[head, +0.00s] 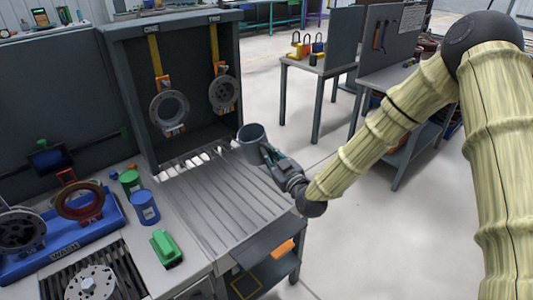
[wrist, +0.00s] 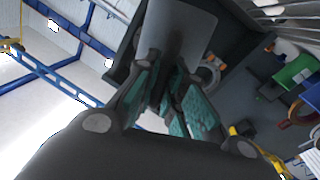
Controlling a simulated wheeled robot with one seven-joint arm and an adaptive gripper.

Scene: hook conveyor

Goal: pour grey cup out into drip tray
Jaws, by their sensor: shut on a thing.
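The grey cup (head: 250,144) is in my gripper (head: 266,153), off the ribbed grey surface, near its back right corner. Its rim faces up and it looks close to upright; its inside is too small to read. In the wrist view the cup (wrist: 182,28) shows as a grey shape beyond the fingers of my gripper (wrist: 165,88), which are shut on it. A slatted dark tray (head: 125,272) at the lower left has a pale flanged part on it. I cannot tell for sure whether this or the ribbed surface (head: 222,205) is the drip tray.
The ribbed surface is mostly clear.

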